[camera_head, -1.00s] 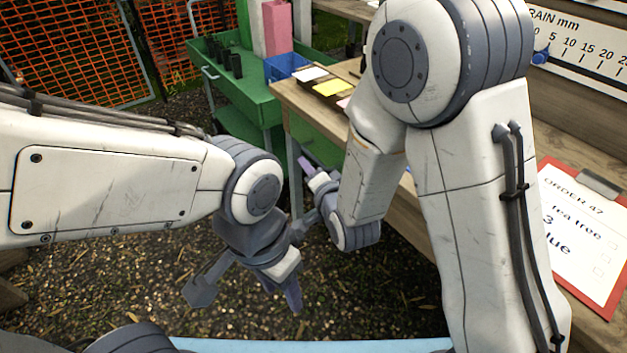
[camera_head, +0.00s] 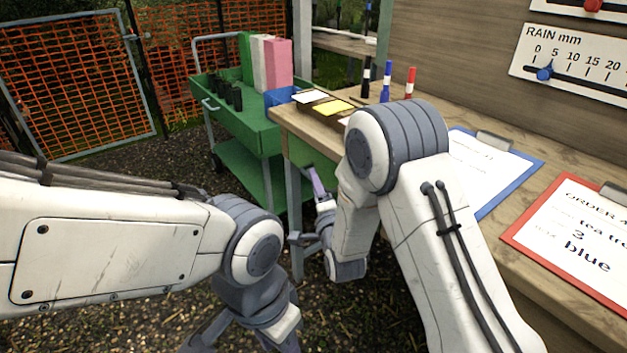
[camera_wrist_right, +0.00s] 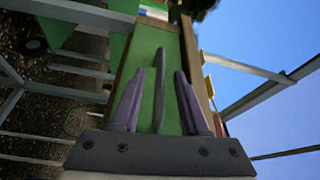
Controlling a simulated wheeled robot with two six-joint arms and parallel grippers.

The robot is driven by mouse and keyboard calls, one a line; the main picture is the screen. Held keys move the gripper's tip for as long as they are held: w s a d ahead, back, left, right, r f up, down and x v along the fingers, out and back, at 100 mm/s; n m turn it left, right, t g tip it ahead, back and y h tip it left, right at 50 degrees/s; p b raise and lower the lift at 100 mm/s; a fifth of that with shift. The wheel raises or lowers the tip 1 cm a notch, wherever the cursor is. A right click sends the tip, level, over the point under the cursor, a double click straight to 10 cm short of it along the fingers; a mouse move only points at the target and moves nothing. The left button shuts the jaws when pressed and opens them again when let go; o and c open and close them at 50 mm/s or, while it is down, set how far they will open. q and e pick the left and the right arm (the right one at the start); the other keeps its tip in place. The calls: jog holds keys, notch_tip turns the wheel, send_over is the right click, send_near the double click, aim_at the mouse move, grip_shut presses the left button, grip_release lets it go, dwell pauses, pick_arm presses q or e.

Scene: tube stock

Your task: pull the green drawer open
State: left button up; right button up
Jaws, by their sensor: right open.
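The green drawer (camera_head: 303,153) shows as a green front under the near left end of the wooden bench. It appears closed. In the right wrist view, the drawer front (camera_wrist_right: 152,48) fills the middle, with a grey bar handle (camera_wrist_right: 160,90) across it. My right gripper (camera_head: 318,187) is at the drawer front. In its wrist view, its purple fingers (camera_wrist_right: 160,97) are open, one on each side of the bar; contact cannot be told. My left gripper (camera_head: 245,340) hangs low at the bottom edge, fingers apart and empty, tips cut off.
A green cart (camera_head: 250,128) with pots and coloured boxes stands just left of the drawer. Gravel ground (camera_head: 150,160) lies open in front, with orange fence netting behind.

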jog(key=shift+x, duration=0.85)
grip_shut()
dwell(0.8)
